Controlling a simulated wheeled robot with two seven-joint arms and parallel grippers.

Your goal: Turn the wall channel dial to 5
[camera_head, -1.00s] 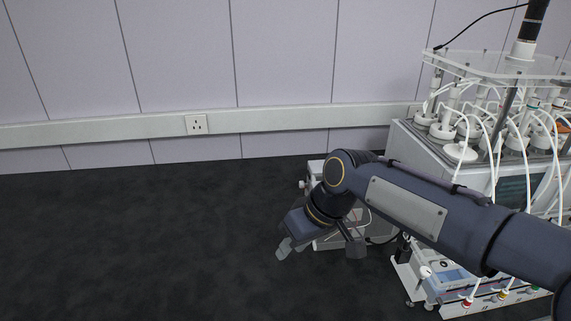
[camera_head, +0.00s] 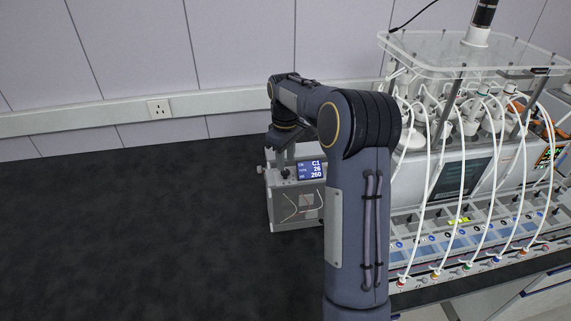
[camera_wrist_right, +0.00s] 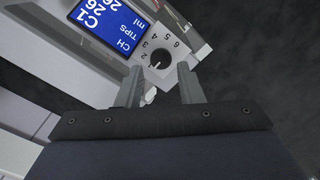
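The channel dial (camera_wrist_right: 158,59) is a small black round knob on a light plate, with numbers up to 6 around it, in the right wrist view. Its white mark is too small to read surely. My left gripper is not in view.
The reactor rig (camera_head: 440,165) with white tubes and clear top plate stands at the right, close to my right arm. A wall rail (camera_head: 80,119) with a socket (camera_head: 158,107) runs behind. The dark bench top (camera_head: 130,220) is clear at the left.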

